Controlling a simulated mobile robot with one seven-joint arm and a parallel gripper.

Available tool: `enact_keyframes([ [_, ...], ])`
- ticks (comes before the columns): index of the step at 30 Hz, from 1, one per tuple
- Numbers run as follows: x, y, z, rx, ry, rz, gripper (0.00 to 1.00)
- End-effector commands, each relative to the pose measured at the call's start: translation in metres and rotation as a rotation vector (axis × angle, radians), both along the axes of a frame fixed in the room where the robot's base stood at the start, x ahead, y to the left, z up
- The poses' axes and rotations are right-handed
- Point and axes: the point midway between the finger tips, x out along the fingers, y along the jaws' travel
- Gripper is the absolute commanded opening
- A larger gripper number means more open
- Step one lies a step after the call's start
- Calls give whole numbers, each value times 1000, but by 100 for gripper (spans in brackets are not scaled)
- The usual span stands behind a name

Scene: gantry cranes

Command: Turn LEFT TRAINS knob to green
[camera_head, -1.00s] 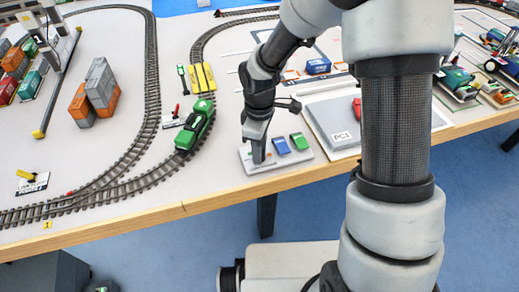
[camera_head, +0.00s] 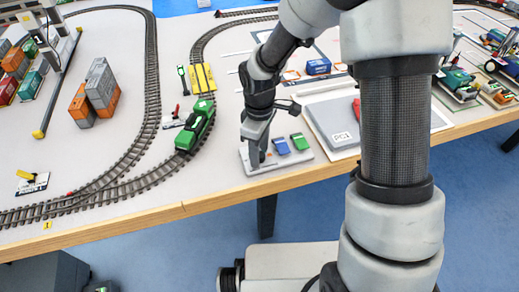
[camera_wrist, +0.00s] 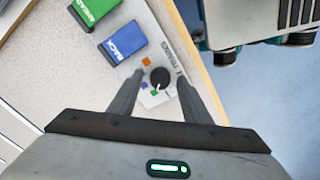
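The black round knob (camera_wrist: 160,77) sits on a light panel (camera_head: 300,163) near the table's front edge. A white pointer line shows on it. An orange mark (camera_wrist: 147,62) and a small green mark (camera_wrist: 154,93) lie beside the knob. In the head view my gripper (camera_head: 258,160) points down at the panel's left part and hides the knob.
A blue block (camera_head: 281,146) marked BACK in the wrist view and a green block (camera_head: 299,141) stand on the same panel, right of my gripper. A green locomotive (camera_head: 195,126) stands on the track to the left. A grey box (camera_head: 335,125) is to the right.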

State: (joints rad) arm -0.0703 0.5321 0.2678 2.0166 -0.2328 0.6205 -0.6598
Motion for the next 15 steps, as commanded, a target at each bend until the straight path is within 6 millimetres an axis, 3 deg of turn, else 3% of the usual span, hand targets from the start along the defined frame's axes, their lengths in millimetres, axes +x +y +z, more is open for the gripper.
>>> enact_keyframes([
  [8,0,0,13,0,-2,0,44],
  [15,1,0,65,0,-4,-1,44],
])
